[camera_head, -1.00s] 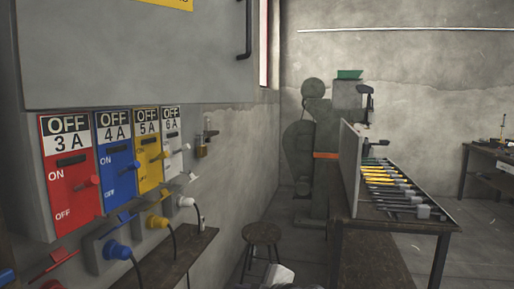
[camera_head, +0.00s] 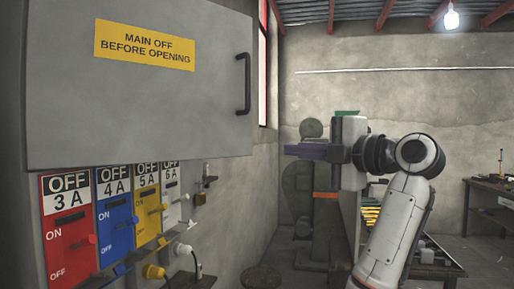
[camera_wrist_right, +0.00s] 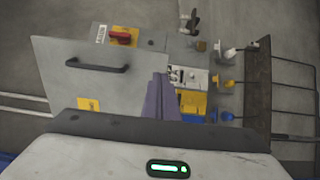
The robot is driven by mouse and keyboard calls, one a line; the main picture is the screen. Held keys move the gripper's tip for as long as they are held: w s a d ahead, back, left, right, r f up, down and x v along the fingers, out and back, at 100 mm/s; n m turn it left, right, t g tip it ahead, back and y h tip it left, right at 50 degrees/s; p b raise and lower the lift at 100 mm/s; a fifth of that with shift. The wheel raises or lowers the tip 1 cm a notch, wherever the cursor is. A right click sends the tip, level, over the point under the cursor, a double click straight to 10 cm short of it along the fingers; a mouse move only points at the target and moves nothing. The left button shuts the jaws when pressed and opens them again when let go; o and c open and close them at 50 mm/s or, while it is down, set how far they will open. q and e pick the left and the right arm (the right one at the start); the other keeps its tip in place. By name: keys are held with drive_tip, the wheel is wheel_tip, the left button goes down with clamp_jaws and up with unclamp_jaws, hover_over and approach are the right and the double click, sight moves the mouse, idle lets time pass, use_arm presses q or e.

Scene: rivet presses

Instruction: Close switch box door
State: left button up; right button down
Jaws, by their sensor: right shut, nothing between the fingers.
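The switch box door (camera_head: 60,110) is a large grey panel at the left of the head view, with a yellow "MAIN OFF BEFORE OPENING" label (camera_head: 144,45) and a black handle (camera_head: 243,84) near its right edge. It appears to stand out from the wall, open; the exact angle is unclear. In the right wrist view the door (camera_wrist_right: 60,80) and its handle (camera_wrist_right: 97,65) also show. My right gripper (camera_head: 292,151) is shut and empty, right of the handle and apart from the door. Its purple fingers (camera_wrist_right: 162,98) overlap the door's right part in the wrist view. My left gripper is not in view.
Red (camera_head: 70,230), blue (camera_head: 115,215) and yellow (camera_head: 147,212) switches sit below the door, with plugs beneath. A stool (camera_head: 262,277) stands on the floor. A green-grey press (camera_head: 298,200) and a workbench are behind my right arm. A red and yellow switch (camera_wrist_right: 124,36) shows beyond the door.

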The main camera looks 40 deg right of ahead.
drive_tip(key=p, duration=0.3)
approach(248, 148)
drive_tip(key=w, duration=0.5)
drive_tip(key=shift+a+r, duration=0.25)
drive_tip(key=shift+a, duration=0.1)
drive_tip(key=shift+w+f+p, duration=0.1)
drive_tip(key=shift+w+p, duration=0.25)
drive_tip(key=shift+w, duration=0.4)
drive_tip(key=shift+w, duration=0.1)
